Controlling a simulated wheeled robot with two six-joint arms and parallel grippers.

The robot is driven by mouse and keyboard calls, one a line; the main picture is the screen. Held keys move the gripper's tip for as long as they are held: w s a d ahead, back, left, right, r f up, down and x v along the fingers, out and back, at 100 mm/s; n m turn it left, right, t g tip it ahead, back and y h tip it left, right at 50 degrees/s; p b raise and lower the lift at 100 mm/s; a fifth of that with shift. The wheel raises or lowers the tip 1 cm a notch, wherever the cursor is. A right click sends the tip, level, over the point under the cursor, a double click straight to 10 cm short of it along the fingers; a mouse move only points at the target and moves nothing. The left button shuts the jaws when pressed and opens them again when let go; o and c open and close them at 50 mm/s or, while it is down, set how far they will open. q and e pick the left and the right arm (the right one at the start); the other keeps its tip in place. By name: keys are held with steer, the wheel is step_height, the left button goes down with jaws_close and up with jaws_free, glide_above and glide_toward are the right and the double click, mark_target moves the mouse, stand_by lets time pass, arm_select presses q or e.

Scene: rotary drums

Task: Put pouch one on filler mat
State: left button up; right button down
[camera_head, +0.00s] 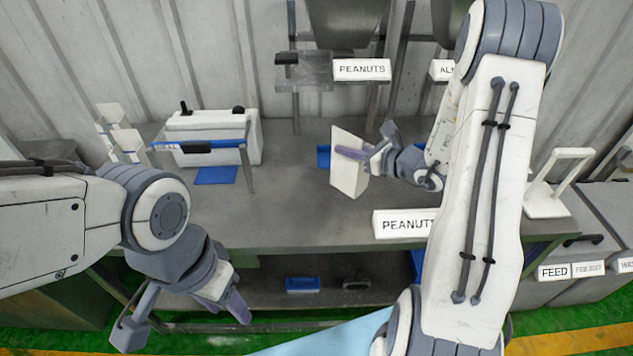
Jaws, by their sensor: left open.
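A white pouch (347,178) is tilted over the middle of the grey bench. My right gripper (350,153) reaches it from the right, with a purple finger across its face. It appears shut on the pouch; the far finger is hidden. A blue mat (323,156) shows partly behind the pouch, below the hopper. Another blue mat (216,175) lies before the white machine on the left. Which one is the filler mat cannot be read. My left gripper (228,306) is open and empty, low in front of the bench.
A white machine (212,138) with a blue-edged frame stands at the bench's left. A PEANUTS sign (362,69) hangs by the hopper; another (405,224) is on the bench front. A white stand (550,190) is at the right. The bench between the mats is clear.

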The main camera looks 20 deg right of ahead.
steer(key=w+a+f+p, duration=0.3)
steer(key=w+a+f, duration=0.1)
steer(key=a+f, duration=0.3)
step_height(320, 180, down, 2)
steer(key=shift+w, duration=0.2)
steer(key=shift+f, duration=0.15)
steer(key=c, duration=1.1)
jaws_free()
steer(key=shift+o, duration=0.2)
